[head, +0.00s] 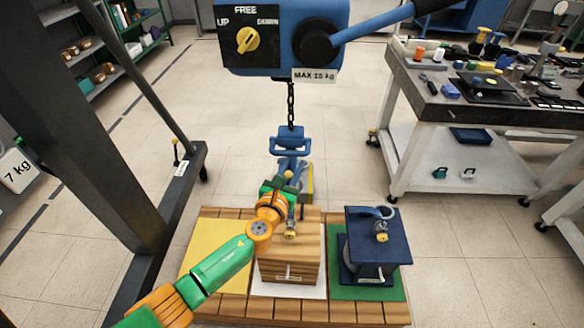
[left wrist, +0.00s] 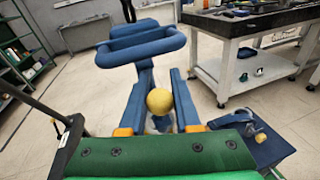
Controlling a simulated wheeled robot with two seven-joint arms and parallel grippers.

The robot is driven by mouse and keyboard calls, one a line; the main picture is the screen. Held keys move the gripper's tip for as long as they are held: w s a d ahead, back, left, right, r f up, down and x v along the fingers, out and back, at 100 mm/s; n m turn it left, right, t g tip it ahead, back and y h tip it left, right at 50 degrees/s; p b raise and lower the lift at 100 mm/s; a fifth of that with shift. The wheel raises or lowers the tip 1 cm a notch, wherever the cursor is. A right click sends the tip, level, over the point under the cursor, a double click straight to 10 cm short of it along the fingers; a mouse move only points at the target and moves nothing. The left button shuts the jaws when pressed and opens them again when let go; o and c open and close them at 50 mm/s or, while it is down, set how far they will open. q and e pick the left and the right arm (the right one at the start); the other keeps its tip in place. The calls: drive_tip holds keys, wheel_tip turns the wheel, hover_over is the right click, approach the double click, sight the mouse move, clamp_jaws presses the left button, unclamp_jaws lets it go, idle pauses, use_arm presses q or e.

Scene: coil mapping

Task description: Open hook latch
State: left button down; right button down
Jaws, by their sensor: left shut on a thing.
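A blue hook (head: 290,141) with a loop handle hangs on a chain from the hoist. It also shows large in the left wrist view (left wrist: 140,45). A yellow ball knob (left wrist: 159,101), seemingly the latch's, sits on the lower part of the hook. My left gripper (head: 287,183) is at the hook's lower end. In the left wrist view its two fingers (left wrist: 160,102) stand on either side of the knob, and it is shut on it. The green gripper body hides the hook's tip and whether the latch is open. My right gripper is not in view.
The blue hoist (head: 285,38) is above. Below, a wooden block (head: 289,267) and a dark blue coil stand (head: 375,247) rest on a wooden pallet (head: 340,310). A dark post (head: 85,120) rises at left; a cluttered workbench (head: 470,115) stands right. Floor between is clear.

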use_arm(q)
drive_tip(key=shift+r, duration=0.15)
idle(0.7)
drive_tip(key=c, duration=0.6)
unclamp_jaws()
drive_tip(key=shift+w, duration=0.1)
drive_tip(key=p+v, duration=0.2)
drive_tip(key=v, duration=0.5)
